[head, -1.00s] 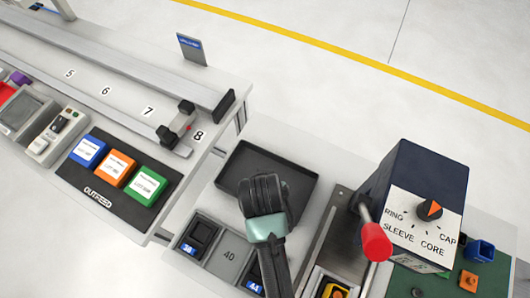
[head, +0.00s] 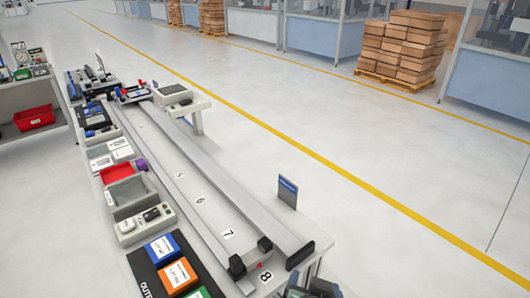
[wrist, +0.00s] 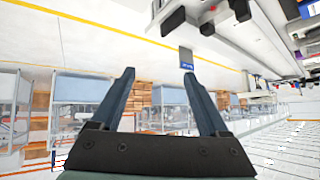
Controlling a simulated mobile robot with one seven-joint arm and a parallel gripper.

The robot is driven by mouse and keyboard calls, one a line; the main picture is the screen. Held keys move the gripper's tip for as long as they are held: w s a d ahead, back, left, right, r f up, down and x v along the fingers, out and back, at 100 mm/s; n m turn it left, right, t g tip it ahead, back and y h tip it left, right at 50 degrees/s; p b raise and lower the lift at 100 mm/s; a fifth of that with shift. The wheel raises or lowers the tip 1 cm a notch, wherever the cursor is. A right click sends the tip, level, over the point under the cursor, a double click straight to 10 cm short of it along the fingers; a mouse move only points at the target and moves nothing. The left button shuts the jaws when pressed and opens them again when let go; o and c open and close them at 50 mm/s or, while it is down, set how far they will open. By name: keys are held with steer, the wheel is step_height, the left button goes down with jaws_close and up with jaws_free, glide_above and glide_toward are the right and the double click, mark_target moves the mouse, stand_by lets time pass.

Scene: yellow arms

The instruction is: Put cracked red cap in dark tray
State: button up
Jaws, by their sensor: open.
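In the head view only a dark part of my arm shows at the bottom edge, right of the rail end.
A long bench rail (head: 228,198) with numbered spots runs away up the left. Beside it are a red bin (head: 117,173), a grey bin (head: 128,190) and blue, orange and green boxes. A blue sign (head: 287,192) stands at the bench edge. Open floor lies right.

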steer(key=w+a+r+n+t, duration=0.1)
steer(key=w+a+r+t, duration=0.15)
steer(key=r, duration=0.65)
steer(key=w+a+r+t, duration=0.1)
steer(key=r+t, duration=0.3)
steer(key=r, duration=0.5)
steer(key=w+a+r+n+t, duration=0.1)
steer(key=w+r+t, duration=0.15)
steer(key=r, duration=0.65)
steer(key=s+a+r+n+t+y, duration=0.1)
steer(key=s+r+t, duration=0.3)
steer(key=r, duration=0.7)
steer(key=s+a+r+n+t+y, duration=0.1)
steer(key=s+a+r+t, duration=0.2)
steer(key=r, duration=0.8)
steer(key=s+t, duration=0.2)
steer(key=s, duration=0.2)
steer(key=shift+s+a+n+y, duration=0.15)
steer(key=shift+a+n+y, duration=0.15)
steer(key=shift+a, duration=0.05)
steer(key=shift+r, duration=0.1)
